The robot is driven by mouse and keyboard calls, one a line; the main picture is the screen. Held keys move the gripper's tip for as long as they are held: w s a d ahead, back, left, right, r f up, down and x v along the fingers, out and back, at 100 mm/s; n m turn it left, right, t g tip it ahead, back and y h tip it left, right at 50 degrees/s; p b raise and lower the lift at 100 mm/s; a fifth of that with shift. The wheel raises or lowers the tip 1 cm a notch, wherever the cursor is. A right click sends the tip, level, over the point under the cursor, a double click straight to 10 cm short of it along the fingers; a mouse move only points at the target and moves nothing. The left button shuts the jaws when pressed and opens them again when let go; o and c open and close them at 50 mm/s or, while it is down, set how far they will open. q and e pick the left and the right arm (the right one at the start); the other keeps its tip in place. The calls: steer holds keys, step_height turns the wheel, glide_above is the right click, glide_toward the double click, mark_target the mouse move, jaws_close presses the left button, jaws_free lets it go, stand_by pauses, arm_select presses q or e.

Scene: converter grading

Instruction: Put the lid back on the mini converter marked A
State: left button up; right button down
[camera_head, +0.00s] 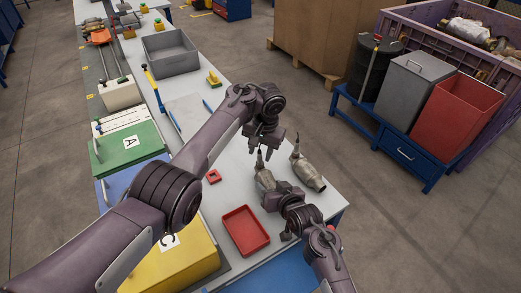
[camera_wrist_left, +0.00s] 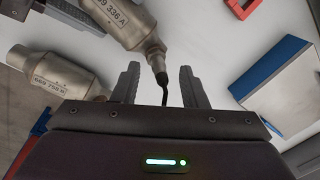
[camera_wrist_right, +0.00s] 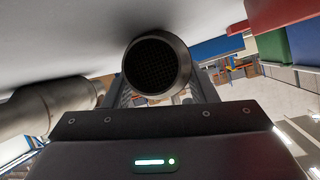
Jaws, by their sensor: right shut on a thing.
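The mini converter marked A (camera_wrist_left: 110,20) is a metal canister with a tapered nose and a dark, thin tip. In the head view it (camera_head: 265,179) is over the white table, in my right gripper (camera_head: 284,192). The right wrist view shows its open honeycomb end (camera_wrist_right: 157,65) between the fingers. My left gripper (camera_head: 262,148) is above it and open; in the left wrist view its fingers (camera_wrist_left: 158,88) stand either side of the dark tip, apart from it. A second converter, marked B (camera_wrist_left: 55,75), lies close by; it also shows in the head view (camera_head: 309,174). I cannot make out a lid.
A red tray (camera_head: 245,231) and a small red frame (camera_head: 213,176) are on the table. Green box A (camera_head: 130,148) and yellow box C (camera_head: 180,262) stand to the left. A grey bin (camera_head: 169,53) is farther back. Red and grey bins (camera_head: 460,115) stand off to the right.

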steer(key=shift+d+f, duration=0.1)
steer(key=shift+f, duration=0.2)
arm_select(q)
jaws_close()
jaws_free()
step_height(320, 180, up, 8)
steer(key=shift+s+d+f, duration=0.25)
steer(key=shift+d, duration=0.15)
